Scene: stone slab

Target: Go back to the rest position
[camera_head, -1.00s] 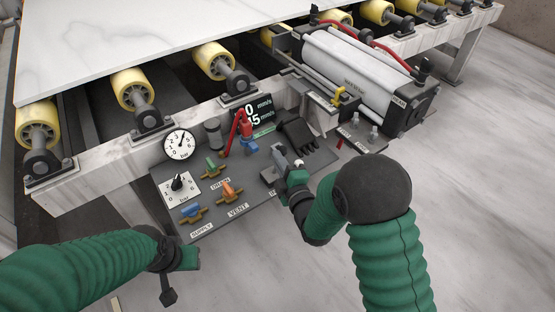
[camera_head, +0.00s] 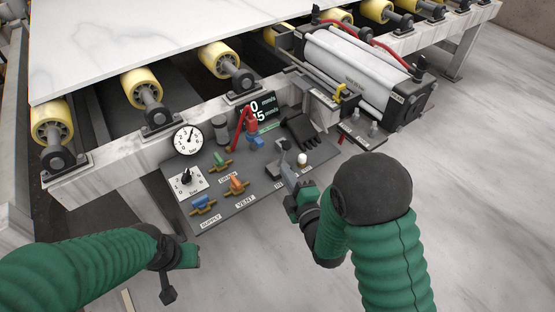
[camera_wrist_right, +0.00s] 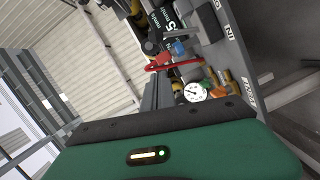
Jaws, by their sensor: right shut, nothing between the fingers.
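My right gripper (camera_head: 292,174) is shut and empty at the right front edge of the grey control panel (camera_head: 232,211). It is close to a small white-topped knob (camera_head: 302,159), and I cannot tell from this view whether it touches the panel. In the right wrist view the green gripper housing (camera_wrist_right: 170,155) fills the bottom, with the panel beyond it. My left gripper (camera_head: 168,290) hangs low at the left front, apart from the panel; its finger opening cannot be made out.
The panel carries a gauge (camera_head: 188,139), a dial (camera_head: 187,179), a blue valve (camera_head: 202,204), an orange valve (camera_head: 236,184) and a red lever (camera_head: 240,128). Behind are a white slab (camera_head: 130,45) on yellow rollers and a large cylinder (camera_head: 355,75). The floor at right is clear.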

